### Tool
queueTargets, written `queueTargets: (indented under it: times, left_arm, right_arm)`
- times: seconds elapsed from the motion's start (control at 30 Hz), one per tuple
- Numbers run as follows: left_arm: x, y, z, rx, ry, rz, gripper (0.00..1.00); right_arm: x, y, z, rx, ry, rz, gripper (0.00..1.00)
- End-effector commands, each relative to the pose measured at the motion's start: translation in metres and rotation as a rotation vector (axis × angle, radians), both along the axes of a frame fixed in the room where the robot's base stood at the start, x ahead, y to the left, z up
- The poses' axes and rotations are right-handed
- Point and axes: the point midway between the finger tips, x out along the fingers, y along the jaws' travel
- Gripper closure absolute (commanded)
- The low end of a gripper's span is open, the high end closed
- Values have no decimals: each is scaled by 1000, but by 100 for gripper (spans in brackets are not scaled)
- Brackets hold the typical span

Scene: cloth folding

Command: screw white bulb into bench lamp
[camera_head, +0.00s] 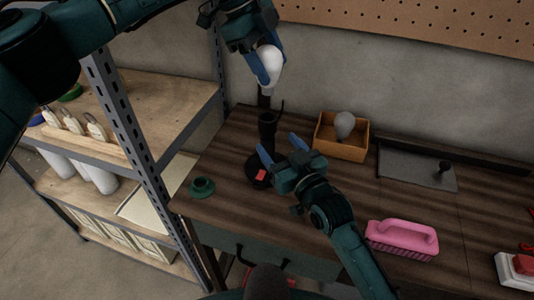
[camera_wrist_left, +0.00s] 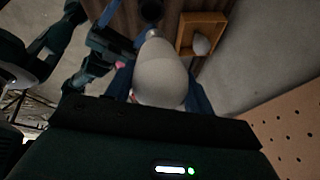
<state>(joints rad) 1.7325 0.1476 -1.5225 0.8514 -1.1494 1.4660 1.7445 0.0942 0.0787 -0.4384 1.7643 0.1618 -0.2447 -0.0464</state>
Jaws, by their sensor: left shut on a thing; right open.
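The white bulb (camera_head: 270,64) is between the blue fingers of my left gripper (camera_head: 267,72), which is shut on it above the lamp. It also shows large in the left wrist view (camera_wrist_left: 160,80), its narrow end pointing away. The black bench lamp (camera_head: 267,130) stands on the bench below the bulb. I cannot tell whether bulb and lamp touch. My right gripper (camera_head: 280,152) is open, its blue fingers on either side of the lamp's lower part, near its base with a red patch (camera_head: 260,175). I cannot tell whether they touch it.
A wooden box (camera_head: 341,138) with a greyish bulb (camera_head: 344,124) in it stands right of the lamp. A green round part (camera_head: 202,187) lies at the bench's left edge. A pink brush (camera_head: 402,238) is at front right. A metal shelf post (camera_head: 128,122) stands left.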

Motion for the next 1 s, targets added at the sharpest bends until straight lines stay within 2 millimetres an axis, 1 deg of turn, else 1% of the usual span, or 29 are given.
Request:
queueTargets:
  times: [0.03,0.1,0.2,0.37,0.63,1.0]
  left_arm:
    - [0,0,0,0,0,0,69]
    - [0,0,0,0,0,0,69]
    - [0,0,0,0,0,0,69]
    - [0,0,0,0,0,0,69]
    - [0,0,0,0,0,0,69]
    - [0,0,0,0,0,0,69]
  right_arm:
    - [8,5,1,2,-1,1,34]
    - [16,8,1,2,-1,0,34]
    - [25,13,0,1,0,0,34]
    - [30,16,0,0,0,1,34]
    - [31,16,0,0,0,1,34]
    - [30,16,0,0,0,0,65]
